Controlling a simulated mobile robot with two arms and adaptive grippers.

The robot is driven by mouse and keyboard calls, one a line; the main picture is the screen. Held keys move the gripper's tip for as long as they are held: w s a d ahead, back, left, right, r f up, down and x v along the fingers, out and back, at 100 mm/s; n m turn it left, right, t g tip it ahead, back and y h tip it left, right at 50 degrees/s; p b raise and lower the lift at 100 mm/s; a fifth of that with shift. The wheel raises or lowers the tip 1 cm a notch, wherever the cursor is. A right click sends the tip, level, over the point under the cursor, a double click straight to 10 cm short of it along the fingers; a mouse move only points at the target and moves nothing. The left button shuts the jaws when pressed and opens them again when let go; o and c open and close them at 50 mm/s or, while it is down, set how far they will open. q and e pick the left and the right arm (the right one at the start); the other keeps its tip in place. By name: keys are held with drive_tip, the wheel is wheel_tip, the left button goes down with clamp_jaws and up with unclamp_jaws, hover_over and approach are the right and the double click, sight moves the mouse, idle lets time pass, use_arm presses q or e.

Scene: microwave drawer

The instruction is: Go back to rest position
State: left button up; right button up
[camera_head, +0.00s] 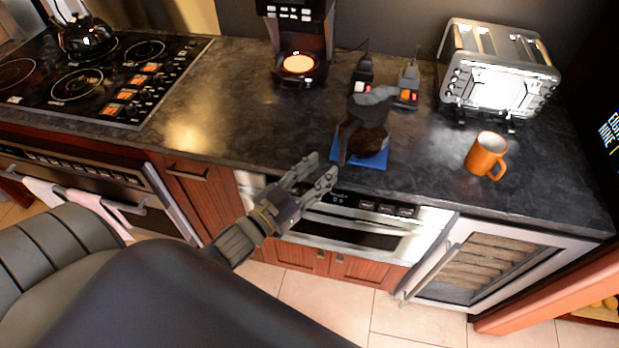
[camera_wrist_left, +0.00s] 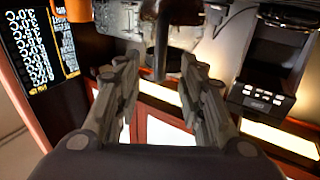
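My left gripper (camera_head: 322,170) is in front of the counter edge, above the left part of the microwave drawer (camera_head: 350,228). My right gripper does not show in either view.
A dark coffee pot (camera_head: 367,140) stands on a blue mat (camera_head: 376,163) near the counter edge, just beyond my left fingertips. An orange mug (camera_head: 486,153) and a toaster (camera_head: 497,75) are at the right. A coffee maker (camera_head: 299,35) stands behind. A stovetop (camera_head: 95,75) is at left.

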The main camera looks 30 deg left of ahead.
use_arm(q)
drive_tip(key=shift+v, duration=1.35)
drive_tip(key=s+a+f+g+y+b, duration=0.1)
drive_tip(key=s+f+g, duration=0.2)
drive_tip(key=f, duration=0.9)
drive_tip(key=s+a+f+n+g+y, duration=0.1)
drive_tip(key=s+f+g+y, duration=0.15)
drive_tip(key=f, duration=0.95)
drive_tip(key=s+a+f+g+b, duration=0.1)
drive_tip(key=s+f+g, duration=0.25)
drive_tip(key=f, duration=0.85)
drive_tip(key=s+d+f+g+b, duration=0.1)
drive_tip(key=s+f+g, duration=0.3)
drive_tip(key=s+f, duration=0.6)
drive_tip(key=s+d+f+g, duration=0.1)
drive_tip(key=s+f+g, duration=0.2)
drive_tip(key=s+f, duration=0.7)
drive_tip(key=s+y, duration=0.1)
drive_tip(key=s, duration=0.6)
drive_tip(key=shift+s+d+m+g+b, duration=0.2)
drive_tip(key=shift+m+g+b, duration=0.1)
drive_tip(key=shift+g+b, duration=0.1)
